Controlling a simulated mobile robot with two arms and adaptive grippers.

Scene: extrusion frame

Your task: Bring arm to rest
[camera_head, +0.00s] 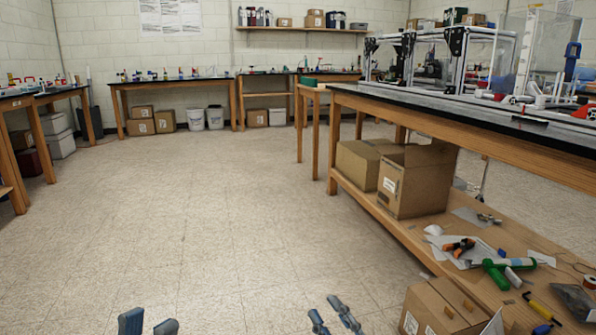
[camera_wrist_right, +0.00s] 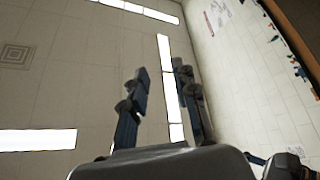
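My left gripper (camera_head: 148,322) shows only its blue fingertips at the bottom edge of the head view. The tips stand apart with nothing between them. My right gripper (camera_head: 331,315) also shows at the bottom edge, right of centre, with its two fingers apart. The right wrist view shows the same right gripper (camera_wrist_right: 160,80) open and empty, with ceiling and wall behind it. Both grippers are over the open floor and touch nothing that I can see. Most of both arms is out of the head view.
A long black-topped workbench (camera_head: 450,108) runs along the right, with a frame machine (camera_head: 440,60) on top. Its lower shelf holds cardboard boxes (camera_head: 415,182) and tools (camera_head: 495,272). Other benches (camera_head: 175,84) line the back wall and left. The tiled floor (camera_head: 200,210) between is clear.

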